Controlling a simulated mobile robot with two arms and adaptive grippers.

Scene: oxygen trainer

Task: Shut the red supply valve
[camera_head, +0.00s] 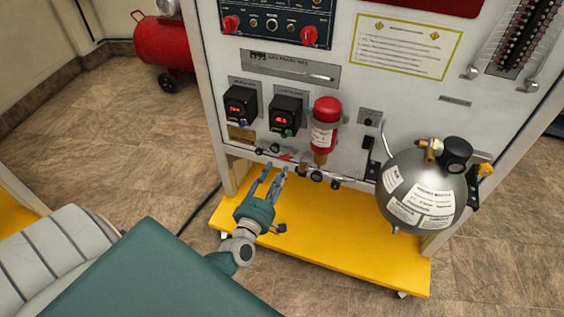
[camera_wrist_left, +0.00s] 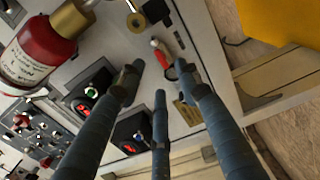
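The red supply valve shows as a small red lever (camera_head: 286,157) low on the panel front, below the two red-digit displays. In the left wrist view the red lever (camera_wrist_left: 160,65) with a pale tip lies between and beyond the fingertips. My left gripper (camera_head: 275,171) is just below and in front of it, fingers pointing up at the panel. In the left wrist view its fingers (camera_wrist_left: 157,78) are spread, with nothing held. I cannot tell whether a finger touches the lever. My right gripper is not in view.
A red bottle (camera_head: 325,125) is mounted right of the lever, with fittings below it. A round metal tank (camera_head: 423,188) stands out at the right. The yellow base (camera_head: 330,245) lies under my left gripper. A red cylinder (camera_head: 163,42) is on the floor behind.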

